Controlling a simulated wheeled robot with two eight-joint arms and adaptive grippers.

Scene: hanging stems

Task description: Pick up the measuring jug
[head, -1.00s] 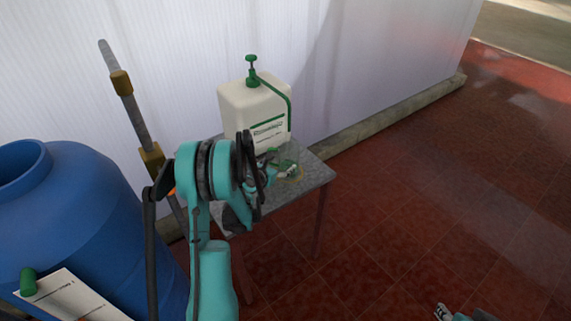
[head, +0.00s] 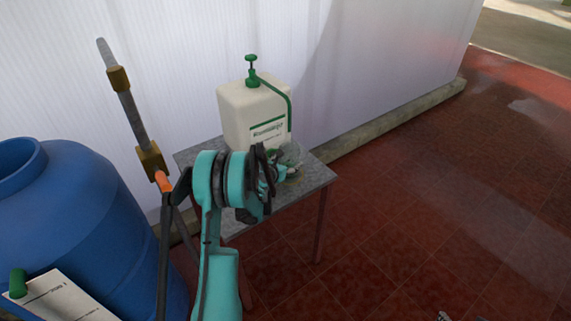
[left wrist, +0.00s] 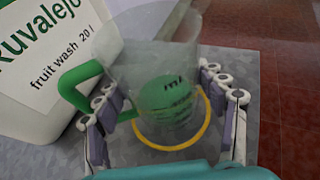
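The measuring jug (left wrist: 165,75) is clear, with a green handle and "ml" markings. In the left wrist view it stands between the two fingers of my left gripper (left wrist: 167,100), which press close on both its sides. In the head view the jug (head: 290,154) shows in part beyond my left gripper (head: 272,172), above a small grey table (head: 313,184). It appears slightly above a yellow ring (left wrist: 208,120) on the tabletop; its base is hard to judge. Only a tip of my right gripper (head: 444,316) shows at the bottom edge.
A white canister (head: 240,110) with a green pump stands on the table just behind the jug. A blue barrel (head: 75,230) and a grey lance with brass fittings (head: 128,105) are at left. A pale wall is behind; the red tiled floor at right is clear.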

